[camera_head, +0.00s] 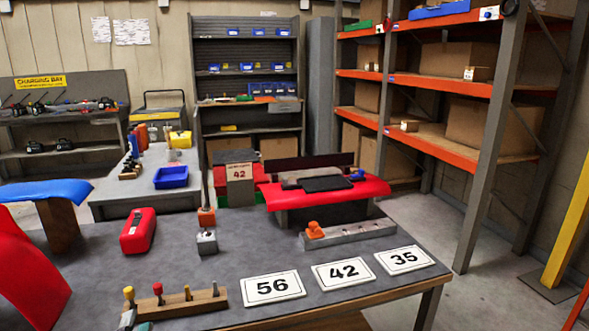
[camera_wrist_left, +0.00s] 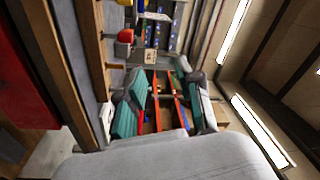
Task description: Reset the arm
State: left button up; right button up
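My left gripper (camera_head: 136,321) shows only as a small grey and teal part at the bottom edge of the head view, beside the left end of the wooden peg block (camera_head: 180,304). In the left wrist view my left gripper (camera_wrist_left: 162,104) has its two teal-padded fingers apart, with shelving visible through the gap. Nothing is held between them. Whether the fingers touch the peg block cannot be told. No right gripper shows in either view.
The workbench (camera_head: 340,265) carries cards 56 (camera_head: 272,287), 42 (camera_head: 343,272) and 35 (camera_head: 404,260), a grey rail (camera_head: 365,232), and a red case (camera_head: 138,231). A red kart body (camera_head: 362,190) stands behind. Orange-beamed shelving (camera_head: 460,148) is at right.

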pick_arm(q)
jog(key=s+f+n+g, duration=0.7)
jog(key=s+f+g, duration=0.25)
jog(key=f, duration=0.55)
jog(key=s+d+f+n+g+h, duration=0.1)
jog(key=s+d+f+g+h, duration=0.2)
jog(key=s, duration=0.4)
jog(key=s+d+f+n+g+h, duration=0.1)
jog(key=s+d+f+g+h, duration=0.1)
jog(key=s+d+f+g, duration=0.3)
jog(key=s+f+p, duration=0.2)
jog(key=f, duration=0.9)
jog(key=s+f+p, duration=0.2)
jog(key=f, duration=1)
jog(key=s+a+f+p, duration=0.1)
jog(key=s+a+f, duration=0.1)
jog(key=s+f, duration=0.9)
jog(key=s, duration=0.4)
jog(key=shift+s+a+f+m+y+p, duration=0.2)
jog(key=shift+a+m+y+p, duration=0.1)
jog(key=shift+p, duration=0.1)
